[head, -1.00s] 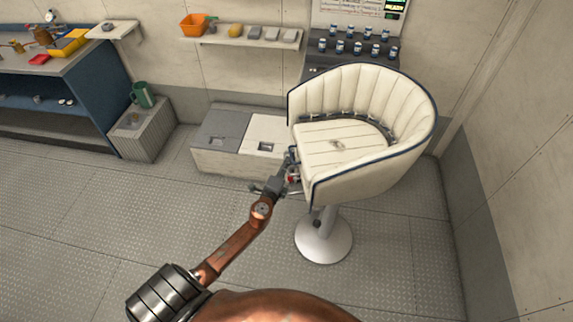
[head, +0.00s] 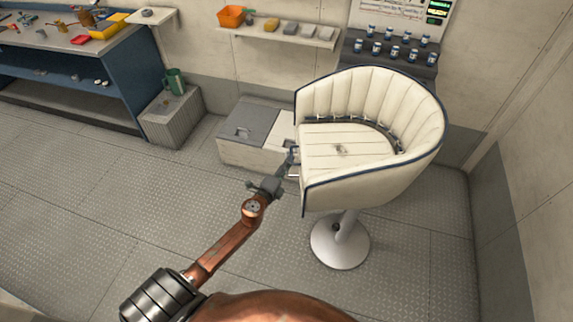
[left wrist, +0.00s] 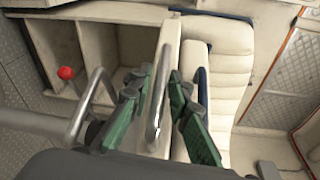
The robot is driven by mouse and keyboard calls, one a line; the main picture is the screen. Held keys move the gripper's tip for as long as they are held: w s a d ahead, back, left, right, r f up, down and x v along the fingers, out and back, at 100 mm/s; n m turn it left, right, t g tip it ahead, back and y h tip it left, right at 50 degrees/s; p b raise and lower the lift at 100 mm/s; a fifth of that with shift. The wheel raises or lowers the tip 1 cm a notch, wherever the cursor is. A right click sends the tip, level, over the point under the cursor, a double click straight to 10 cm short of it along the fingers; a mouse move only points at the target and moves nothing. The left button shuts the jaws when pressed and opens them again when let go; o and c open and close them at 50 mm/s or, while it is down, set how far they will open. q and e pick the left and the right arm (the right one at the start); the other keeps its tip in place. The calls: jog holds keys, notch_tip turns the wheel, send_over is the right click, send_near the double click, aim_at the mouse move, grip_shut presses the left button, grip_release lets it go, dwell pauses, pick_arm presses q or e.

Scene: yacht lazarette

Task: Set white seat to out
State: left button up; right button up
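The white seat (head: 365,150) is a padded tub chair with dark blue piping on a pale round pedestal (head: 340,240). Its open front faces left in the head view. My left gripper (head: 291,156) is at the seat's front left edge. In the left wrist view the green fingers of my left gripper (left wrist: 160,80) stand apart, one on each side of a metal bar handle (left wrist: 155,100). Contact with the bar cannot be told. White padding (left wrist: 228,65) fills the area right of the fingers. My right gripper is not in view.
A low locker (head: 248,135) stands behind the seat's left side. A red knob (left wrist: 66,72) and a second curved metal bar (left wrist: 90,105) are left of the fingers. A blue workbench (head: 120,85) and ribbed box (head: 172,120) are farther left. Floor left of the seat is clear.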

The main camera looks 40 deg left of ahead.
pick_arm(q)
jog(key=shift+o, duration=0.9)
jog(key=s+d+r, duration=0.1)
jog(key=s, duration=1.1)
jog(key=shift+d+r, duration=0.15)
jog(key=shift+d, duration=0.1)
